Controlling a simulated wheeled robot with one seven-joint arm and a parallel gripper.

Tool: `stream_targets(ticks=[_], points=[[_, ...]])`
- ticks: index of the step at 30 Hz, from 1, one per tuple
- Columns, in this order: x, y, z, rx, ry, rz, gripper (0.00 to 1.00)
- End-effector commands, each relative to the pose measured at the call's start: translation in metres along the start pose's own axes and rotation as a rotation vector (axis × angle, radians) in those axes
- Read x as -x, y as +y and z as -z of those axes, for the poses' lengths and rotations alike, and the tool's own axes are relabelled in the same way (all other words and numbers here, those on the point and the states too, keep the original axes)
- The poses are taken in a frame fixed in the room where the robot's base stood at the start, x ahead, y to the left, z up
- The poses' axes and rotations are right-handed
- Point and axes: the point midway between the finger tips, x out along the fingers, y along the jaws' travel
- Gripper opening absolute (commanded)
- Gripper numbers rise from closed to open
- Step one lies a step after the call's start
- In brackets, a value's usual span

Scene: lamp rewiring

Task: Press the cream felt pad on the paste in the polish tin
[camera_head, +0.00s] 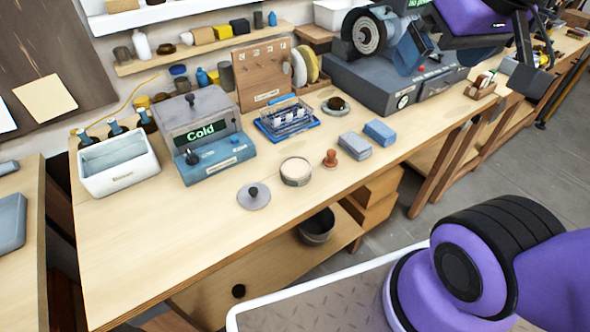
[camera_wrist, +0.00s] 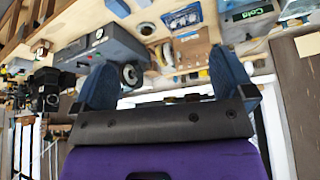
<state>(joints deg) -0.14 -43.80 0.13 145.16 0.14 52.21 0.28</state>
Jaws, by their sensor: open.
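A round, shallow tin (camera_head: 297,171) with a pale top stands near the bench's front edge; I cannot make out paste in it. A grey lid with a dark knob (camera_head: 253,195) lies to its left. A small reddish-brown knobbed piece (camera_head: 330,158) stands to its right; its underside is hidden. A cream round pad (camera_head: 299,68) stands upright beside a yellow one, at the right end of the pegboard. My gripper (camera_head: 470,68) is raised at the upper right, well apart from these. Its blue fingers are spread and empty in the wrist view (camera_wrist: 165,70).
Two blue-grey blocks (camera_head: 355,146) lie right of the tin. A control box reading "Cold" (camera_head: 212,152), a white basin (camera_head: 120,170) and a blue wire rack (camera_head: 288,120) stand behind and left. A grinder-like machine (camera_head: 375,85) stands near my gripper. The front-left bench top is clear.

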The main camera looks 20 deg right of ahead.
Motion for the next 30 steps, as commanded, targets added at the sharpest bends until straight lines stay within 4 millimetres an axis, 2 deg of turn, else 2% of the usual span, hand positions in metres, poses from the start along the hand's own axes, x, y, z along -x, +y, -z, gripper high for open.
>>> stream_targets(ticks=[9, 11, 17, 23, 30], points=[[0.0, 0.0, 0.0, 0.0, 0.0, 0.0, 1.0], [0.0, 0.0, 0.0, -0.001, 0.0, 0.0, 0.89], [-0.013, 0.0, 0.013, -0.065, -0.029, -0.018, 0.43], [-0.05, 0.001, 0.042, -0.237, -0.091, -0.064, 0.43], [-0.105, 0.001, 0.072, -0.454, -0.155, -0.12, 0.43]])
